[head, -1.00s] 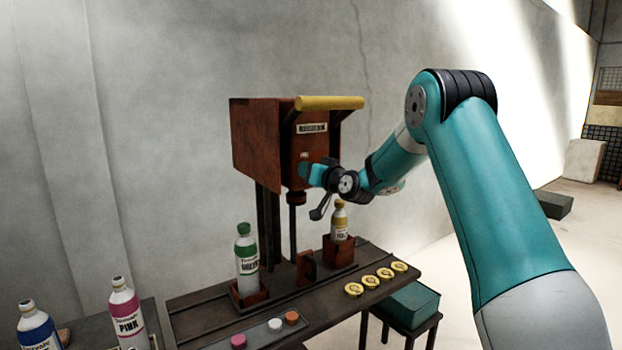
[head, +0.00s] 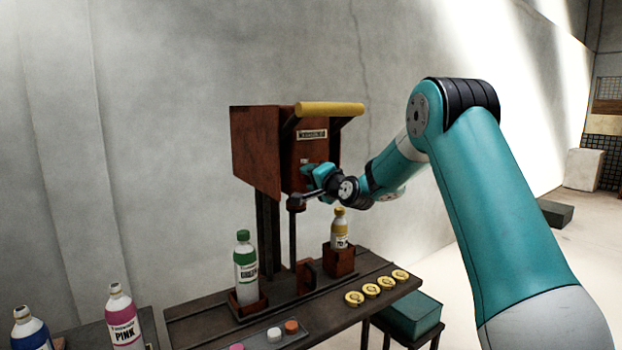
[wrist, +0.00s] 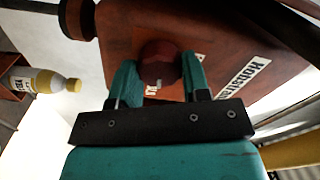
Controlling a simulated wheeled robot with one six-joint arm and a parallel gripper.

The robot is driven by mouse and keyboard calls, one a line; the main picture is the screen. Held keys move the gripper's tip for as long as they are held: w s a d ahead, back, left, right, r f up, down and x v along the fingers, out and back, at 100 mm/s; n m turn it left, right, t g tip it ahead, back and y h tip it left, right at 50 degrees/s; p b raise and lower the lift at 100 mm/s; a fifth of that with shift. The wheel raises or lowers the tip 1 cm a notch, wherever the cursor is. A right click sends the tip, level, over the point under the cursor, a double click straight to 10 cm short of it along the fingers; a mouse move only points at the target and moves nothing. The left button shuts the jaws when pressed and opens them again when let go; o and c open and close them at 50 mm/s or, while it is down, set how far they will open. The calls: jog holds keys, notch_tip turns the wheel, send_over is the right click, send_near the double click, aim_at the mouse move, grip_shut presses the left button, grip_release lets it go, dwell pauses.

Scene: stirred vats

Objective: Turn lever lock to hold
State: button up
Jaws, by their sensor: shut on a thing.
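The lever lock shows in the wrist view as a dark red round knob (wrist: 160,62) on the front of a rust-red machine box (wrist: 118,30). My gripper (wrist: 158,78) has its two teal fingers on either side of the knob and is shut on it. A small white label with dark lettering (wrist: 151,90) is partly hidden below the knob. In the head view my gripper (head: 316,175) is against the front of the machine box (head: 256,150), under its nameplate (head: 312,134). There the gripper hides the knob, and its setting cannot be read.
A yellow bar handle (head: 330,108) tops the machine. Below stand a green-capped bottle (head: 245,265) and a yellow-capped bottle (head: 339,230) in holders. Several gold caps (head: 371,291) lie on the bench (head: 215,310). A pink bottle (head: 122,318) and a blue bottle (head: 30,332) stand at lower left.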

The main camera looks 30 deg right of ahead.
jog(key=shift+d+m, duration=0.1)
jog(key=shift+m, duration=0.6)
jog(key=o, duration=0.9)
jog(key=shift+o, duration=0.2)
jog(key=shift+s, duration=0.15)
jog(key=s+b, duration=0.6)
jog(key=s, duration=1.1)
jog(key=shift+d, duration=0.25)
jog(key=shift+s, duration=0.1)
